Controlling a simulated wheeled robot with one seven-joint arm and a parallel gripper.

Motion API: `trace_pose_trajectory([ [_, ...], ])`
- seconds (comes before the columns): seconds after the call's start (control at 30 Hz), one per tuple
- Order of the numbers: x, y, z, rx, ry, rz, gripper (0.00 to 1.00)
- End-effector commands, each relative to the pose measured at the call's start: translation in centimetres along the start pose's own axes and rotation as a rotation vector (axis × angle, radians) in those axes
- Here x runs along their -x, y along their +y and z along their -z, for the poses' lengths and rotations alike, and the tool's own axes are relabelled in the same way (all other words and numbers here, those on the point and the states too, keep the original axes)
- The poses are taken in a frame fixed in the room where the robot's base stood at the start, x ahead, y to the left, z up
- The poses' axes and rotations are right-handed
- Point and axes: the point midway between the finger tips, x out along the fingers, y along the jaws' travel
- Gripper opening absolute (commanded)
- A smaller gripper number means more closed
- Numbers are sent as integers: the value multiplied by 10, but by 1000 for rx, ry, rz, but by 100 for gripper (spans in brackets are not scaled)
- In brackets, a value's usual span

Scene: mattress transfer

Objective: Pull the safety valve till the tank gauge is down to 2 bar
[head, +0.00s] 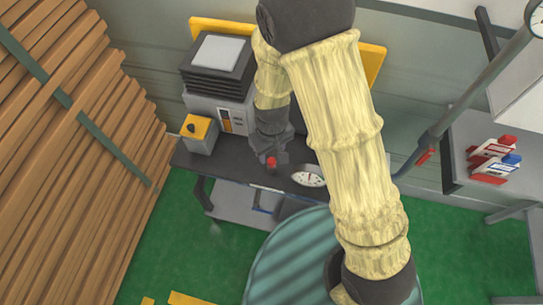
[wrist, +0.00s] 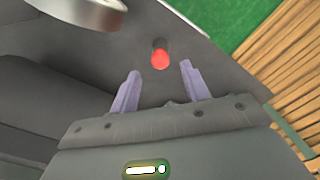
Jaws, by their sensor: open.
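A small red knob (head: 271,163), likely the safety valve's, stands on the dark bench below my gripper (head: 270,150). In the wrist view the red knob (wrist: 160,56) lies just beyond and between the two fingertips of my gripper (wrist: 158,74). The fingers are apart and hold nothing. A round white-faced gauge (head: 308,176) sits right of the knob; its reading is too small to tell. A round metal rim (wrist: 88,10) at the wrist view's top left is probably that gauge's housing.
A grey machine (head: 217,108) and a yellow-topped box (head: 200,133) stand on the bench's left. A pipe with a red handle (head: 425,156) rises at right to another dial (head: 538,18). Red, white and blue items (head: 493,160) lie on the right table. Stacked planks (head: 70,150) fill the left.

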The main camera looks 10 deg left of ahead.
Motion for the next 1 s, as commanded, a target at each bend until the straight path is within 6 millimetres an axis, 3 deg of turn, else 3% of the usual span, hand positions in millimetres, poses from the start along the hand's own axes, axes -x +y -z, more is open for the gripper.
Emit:
trace_pose_trajectory([
  [0.3, -36, 0, 0, -1, -1, 0, 46],
  [0.67, -40, 1, 0, -2, 1, 0, 46],
  [0.9, -40, 1, 0, -2, 1, -1, 0],
  [1.0, -40, 1, 0, -2, 1, -1, 0],
])
